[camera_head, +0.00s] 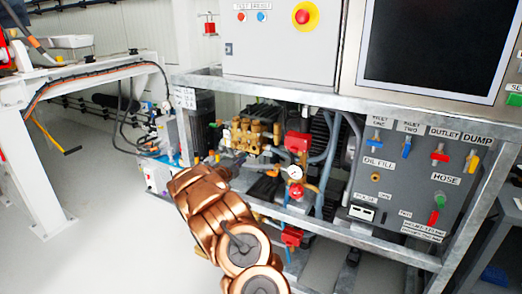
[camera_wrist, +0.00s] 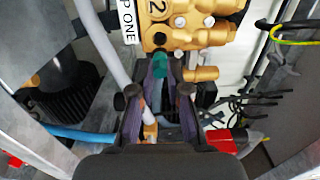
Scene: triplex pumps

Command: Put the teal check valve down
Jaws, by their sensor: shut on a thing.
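The teal check valve (camera_wrist: 160,66) shows in the upper middle of the wrist view, between the tips of my gripper (camera_wrist: 163,72). My gripper is shut on it. The brass pump block (camera_wrist: 200,38) is just beyond the fingertips. I cannot tell whether the valve touches the block. In the head view my copper arm reaches toward the brass pump (camera_head: 250,135) inside the frame. I cannot make out the valve or the fingers clearly there.
A pressure gauge (camera_head: 295,171) and red fittings (camera_head: 297,143) stand right of my arm. A metal frame rail (camera_head: 320,103) crosses above the pump. The grey valve panel (camera_head: 410,175) is at the right. In the wrist view a pale hose (camera_wrist: 103,45) runs left of the fingers.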

